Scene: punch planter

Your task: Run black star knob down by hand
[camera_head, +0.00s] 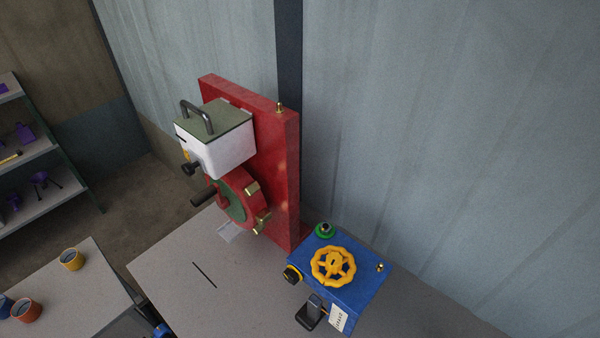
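A red upright panel (283,165) carries a white box with a green-grey lid (222,125). A small black knob (191,169) sticks out from the lower front of the white box. Another black knob with a yellow ring (292,274) is on the left side of a blue box (352,291). Both are too small to tell which one is star-shaped. Neither of my grippers is in view, and nothing is touching either knob.
A red wheel with a dark crank handle (204,196) sits below the white box. The blue box bears a yellow handwheel (333,266) and a green button (324,230). The grey bench (250,300) is mostly clear. Cups (72,259) stand on another table at left.

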